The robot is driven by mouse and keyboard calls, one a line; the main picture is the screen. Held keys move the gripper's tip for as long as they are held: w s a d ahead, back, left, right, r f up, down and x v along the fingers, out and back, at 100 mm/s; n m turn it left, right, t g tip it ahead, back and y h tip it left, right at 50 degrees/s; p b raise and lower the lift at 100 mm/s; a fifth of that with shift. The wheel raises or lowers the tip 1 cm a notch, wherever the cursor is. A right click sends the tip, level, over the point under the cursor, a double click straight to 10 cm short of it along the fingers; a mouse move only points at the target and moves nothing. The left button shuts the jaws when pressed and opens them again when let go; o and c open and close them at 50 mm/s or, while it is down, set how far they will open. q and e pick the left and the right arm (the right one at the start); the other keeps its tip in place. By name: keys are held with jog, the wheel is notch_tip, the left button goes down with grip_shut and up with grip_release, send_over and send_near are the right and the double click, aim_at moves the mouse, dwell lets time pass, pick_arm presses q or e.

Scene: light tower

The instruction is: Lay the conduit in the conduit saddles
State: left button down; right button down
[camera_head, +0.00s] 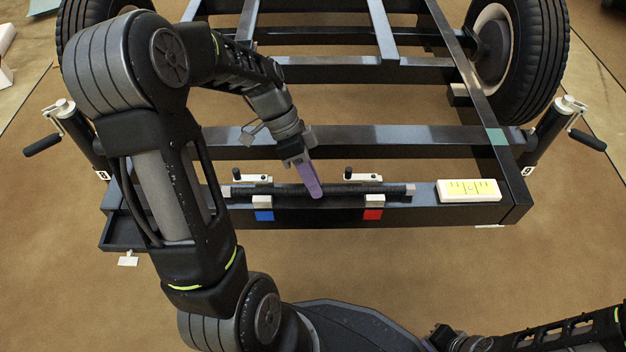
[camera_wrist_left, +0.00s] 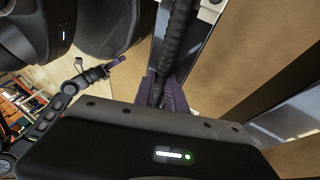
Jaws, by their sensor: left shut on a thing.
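The conduit (camera_head: 350,189) is a black ribbed rod with pale ends, lying lengthwise along the front beam of the trailer frame. It also shows in the left wrist view (camera_wrist_left: 177,35). My left gripper (camera_head: 312,190) is shut on its middle, purple fingers on both sides (camera_wrist_left: 163,92). The left saddle (camera_head: 263,202) is a white block above a blue mark; the right saddle (camera_head: 374,201) is above a red mark. The conduit lines up with both; whether it is fully seated is unclear. My right gripper (camera_wrist_left: 115,62) is away from the conduit; its jaw gap is unclear.
White latches with black knobs (camera_head: 255,178) (camera_head: 362,177) stand behind the conduit. A white-and-yellow level block (camera_head: 468,190) sits on the beam at right. Crank jacks (camera_head: 75,130) (camera_head: 555,125) flank the frame. Open brown floor (camera_head: 400,270) lies in front.

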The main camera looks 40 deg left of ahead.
pick_arm(q)
jog(key=c, duration=1.3)
grip_release()
jog(key=p+v, duration=0.3)
jog(key=v, duration=0.5)
jog(key=shift+s+d, duration=0.1)
